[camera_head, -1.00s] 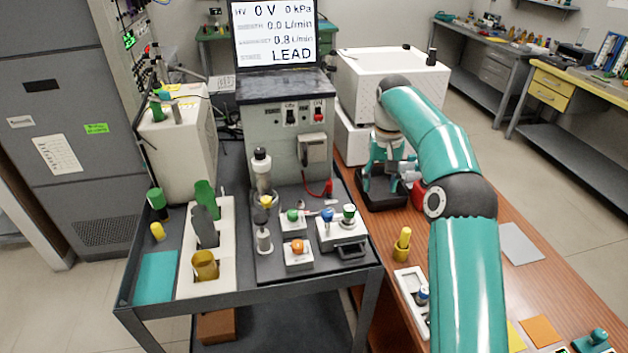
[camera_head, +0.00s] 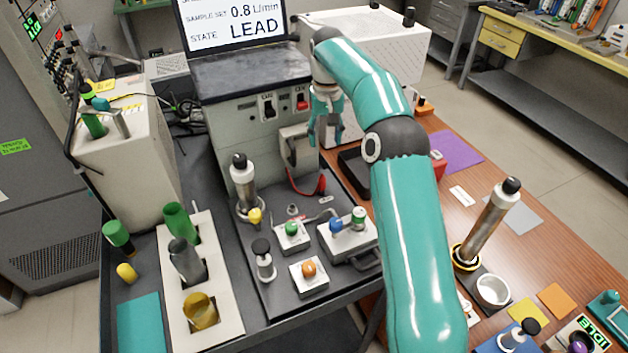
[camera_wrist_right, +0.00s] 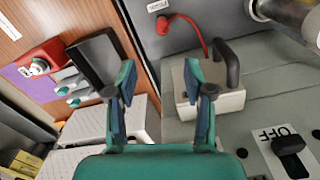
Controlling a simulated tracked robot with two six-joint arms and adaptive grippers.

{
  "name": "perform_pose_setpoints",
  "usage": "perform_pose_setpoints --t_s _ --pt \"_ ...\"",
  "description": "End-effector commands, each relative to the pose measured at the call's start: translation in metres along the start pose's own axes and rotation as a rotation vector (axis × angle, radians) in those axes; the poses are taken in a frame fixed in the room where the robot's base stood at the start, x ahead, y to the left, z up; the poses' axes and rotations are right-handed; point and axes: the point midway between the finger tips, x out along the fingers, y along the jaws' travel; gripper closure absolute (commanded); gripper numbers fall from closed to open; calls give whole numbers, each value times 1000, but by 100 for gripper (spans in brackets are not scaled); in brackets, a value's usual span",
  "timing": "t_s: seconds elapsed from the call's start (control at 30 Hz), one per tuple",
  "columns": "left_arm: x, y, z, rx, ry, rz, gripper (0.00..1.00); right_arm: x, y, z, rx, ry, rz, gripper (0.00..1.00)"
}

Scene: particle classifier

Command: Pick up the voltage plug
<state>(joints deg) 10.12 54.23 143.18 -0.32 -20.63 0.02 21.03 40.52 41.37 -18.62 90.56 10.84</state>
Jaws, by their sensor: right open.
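The likely voltage plug is the red plug (camera_head: 321,184) on a red cable. It sits upright on the dark cart top at the foot of the grey console, below a small white box (camera_head: 294,155) with a dark handle. My right gripper (camera_head: 323,138) points down in front of the console, right of that box and above the plug, apart from it. In the right wrist view the open, empty jaws (camera_wrist_right: 159,85) show beside the white box (camera_wrist_right: 222,98), with the red plug (camera_wrist_right: 162,25) farther off at the top. My left gripper is not in view.
The console (camera_head: 235,110) with switches stands close behind the jaws. A large white box (camera_head: 385,40) stands behind the arm. Button blocks (camera_head: 292,236) and a metal cylinder (camera_head: 243,180) are on the cart. A black tray (camera_head: 353,168) lies right of the plug.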

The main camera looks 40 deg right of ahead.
Motion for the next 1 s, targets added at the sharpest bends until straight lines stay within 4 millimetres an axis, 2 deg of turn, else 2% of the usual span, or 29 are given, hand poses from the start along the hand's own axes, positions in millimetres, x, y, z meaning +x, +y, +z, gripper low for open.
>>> perform_pose_setpoints --t_s 0.03,0.2,0.4,0.73,1.0 --pt "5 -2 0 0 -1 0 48 12 -2 0 -4 -3 1 48" --pt "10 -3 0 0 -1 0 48 48 -7 0 -11 -6 1 48" --pt "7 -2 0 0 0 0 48 84 -9 -1 -13 -5 1 48" --pt "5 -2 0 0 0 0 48 108 -9 -2 -14 -4 1 48" --pt "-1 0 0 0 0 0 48 146 -10 -1 -14 -5 1 48"
